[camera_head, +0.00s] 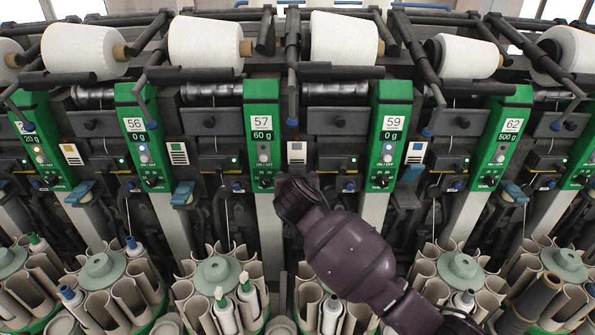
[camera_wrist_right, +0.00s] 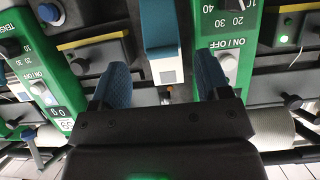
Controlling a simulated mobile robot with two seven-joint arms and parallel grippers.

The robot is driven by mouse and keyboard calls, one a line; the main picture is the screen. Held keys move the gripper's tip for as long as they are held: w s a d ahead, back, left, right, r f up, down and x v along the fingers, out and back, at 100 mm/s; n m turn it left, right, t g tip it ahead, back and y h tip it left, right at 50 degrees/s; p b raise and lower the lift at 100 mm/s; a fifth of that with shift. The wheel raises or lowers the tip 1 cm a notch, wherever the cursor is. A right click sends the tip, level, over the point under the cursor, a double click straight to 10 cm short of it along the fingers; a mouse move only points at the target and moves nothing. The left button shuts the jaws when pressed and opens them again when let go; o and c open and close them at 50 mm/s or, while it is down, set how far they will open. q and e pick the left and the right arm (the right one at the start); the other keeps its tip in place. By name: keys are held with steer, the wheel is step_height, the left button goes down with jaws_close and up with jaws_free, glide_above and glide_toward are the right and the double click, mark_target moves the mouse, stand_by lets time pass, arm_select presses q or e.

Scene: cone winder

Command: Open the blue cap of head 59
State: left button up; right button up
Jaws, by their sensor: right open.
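Head 59's green panel (camera_head: 390,130), marked 0 g, stands right of centre in the head view. A blue cap (camera_head: 411,172) shows at that panel's lower right. My right gripper (camera_head: 293,192) is in front of the gap between the panels of heads 57 and 59. In the upside-down right wrist view, my right gripper (camera_wrist_right: 162,80) is open. Another blue cap (camera_wrist_right: 160,24) lies just beyond the gap between its fingers, between two green panels; I see no contact. That cap is hidden behind my gripper in the head view. My left gripper is not in view.
Head 57's green panel (camera_head: 262,130) is left of my right gripper, close to it. White yarn cones (camera_head: 343,38) line the top. Round bobbin magazines (camera_head: 215,275) stand along the bottom. Another blue cap (camera_head: 183,193) is beside head 56.

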steer(key=x, duration=0.6)
steer(key=shift+w, duration=0.15)
steer(key=shift+x, duration=1.2)
